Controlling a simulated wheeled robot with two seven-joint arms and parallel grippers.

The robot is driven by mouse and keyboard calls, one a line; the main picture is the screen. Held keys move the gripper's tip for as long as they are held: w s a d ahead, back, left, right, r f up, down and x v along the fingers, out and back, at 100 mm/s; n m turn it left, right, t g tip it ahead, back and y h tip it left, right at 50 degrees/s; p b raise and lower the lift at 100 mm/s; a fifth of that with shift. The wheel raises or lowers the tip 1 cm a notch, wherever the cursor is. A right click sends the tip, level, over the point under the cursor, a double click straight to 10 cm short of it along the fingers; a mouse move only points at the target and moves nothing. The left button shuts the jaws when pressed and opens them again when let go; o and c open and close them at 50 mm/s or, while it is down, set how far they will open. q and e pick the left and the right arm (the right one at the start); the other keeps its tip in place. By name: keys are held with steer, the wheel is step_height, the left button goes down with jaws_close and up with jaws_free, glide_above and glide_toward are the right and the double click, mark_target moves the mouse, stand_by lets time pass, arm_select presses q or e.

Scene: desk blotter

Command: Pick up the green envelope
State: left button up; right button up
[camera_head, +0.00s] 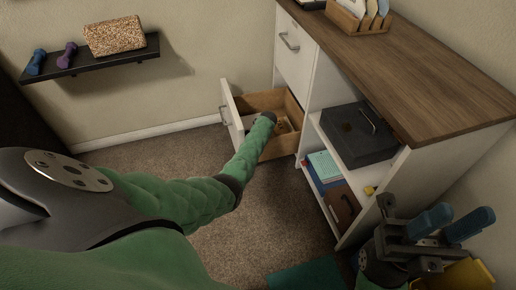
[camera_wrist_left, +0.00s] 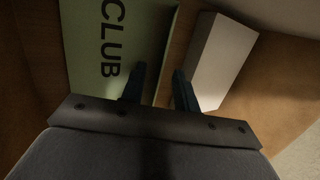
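A flat, pale green item printed "CLUB" (camera_wrist_left: 100,45), which looks like the green envelope, lies in the drawer in the left wrist view. A white box (camera_wrist_left: 221,60) lies to its right. My left gripper (camera_wrist_left: 158,80) is open above them. Its left finger overlaps the green item's right part, and its right finger is by the white box. I cannot tell if the fingers touch either. In the head view my left arm reaches into the open drawer (camera_head: 283,99), and the green item cannot be made out there. My right gripper (camera_head: 452,222) is open and empty at the lower right.
The drawer's white front (camera_head: 232,116) stands out from the white cabinet (camera_head: 296,62). The cabinet's open shelves hold a dark box (camera_head: 357,137) and several books (camera_head: 325,168). A wall shelf (camera_head: 92,58) with dumbbells is at upper left.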

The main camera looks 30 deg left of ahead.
arm_select(q)
jaws_close()
stand_by(0.4)
